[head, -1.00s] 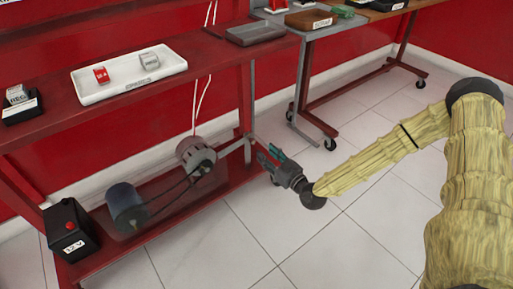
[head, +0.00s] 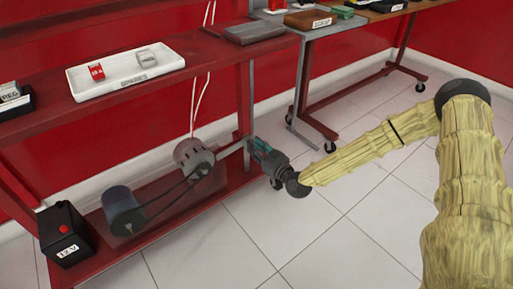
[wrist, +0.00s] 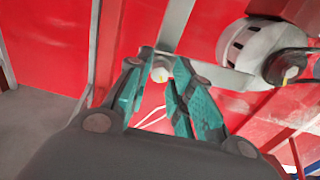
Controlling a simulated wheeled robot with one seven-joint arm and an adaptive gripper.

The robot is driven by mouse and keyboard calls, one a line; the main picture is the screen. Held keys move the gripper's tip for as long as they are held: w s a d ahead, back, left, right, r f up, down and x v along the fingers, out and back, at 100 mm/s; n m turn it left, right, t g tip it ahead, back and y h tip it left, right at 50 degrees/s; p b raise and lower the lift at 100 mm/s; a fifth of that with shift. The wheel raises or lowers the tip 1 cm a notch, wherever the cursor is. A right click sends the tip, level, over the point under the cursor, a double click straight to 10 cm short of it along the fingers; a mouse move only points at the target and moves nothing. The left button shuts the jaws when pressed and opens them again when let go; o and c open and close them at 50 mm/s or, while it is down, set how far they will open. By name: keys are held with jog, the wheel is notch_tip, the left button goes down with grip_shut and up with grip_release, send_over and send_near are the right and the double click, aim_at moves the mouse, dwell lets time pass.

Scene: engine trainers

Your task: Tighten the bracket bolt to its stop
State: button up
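In the wrist view the bracket bolt (wrist: 160,74) is a small pale round head with a yellow mark, set on a grey metal bracket strip (wrist: 213,76). My gripper (wrist: 160,62) has two teal fingers spread apart, and the bolt head appears between their tips. I cannot tell whether either finger touches it. The strip runs to a silver alternator (wrist: 248,45) on the right. In the head view my gripper (head: 256,146) reaches the right end of the bracket (head: 231,149), beside the alternator (head: 194,156), and hides the bolt.
A belt (head: 172,190) links the alternator to a dark blue cylinder (head: 120,204) on the red lower shelf. A battery box (head: 65,236) stands at the left. A red rack post (head: 245,98) is close to my gripper. The tiled floor (head: 300,240) is clear.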

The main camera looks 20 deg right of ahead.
grip_shut()
jog(key=shift+m, duration=0.3)
jog(key=shift+m+p, duration=1.35)
jog(key=shift+m, duration=1.55)
jog(key=o, duration=0.6)
grip_release()
jog(key=shift+c, duration=0.2)
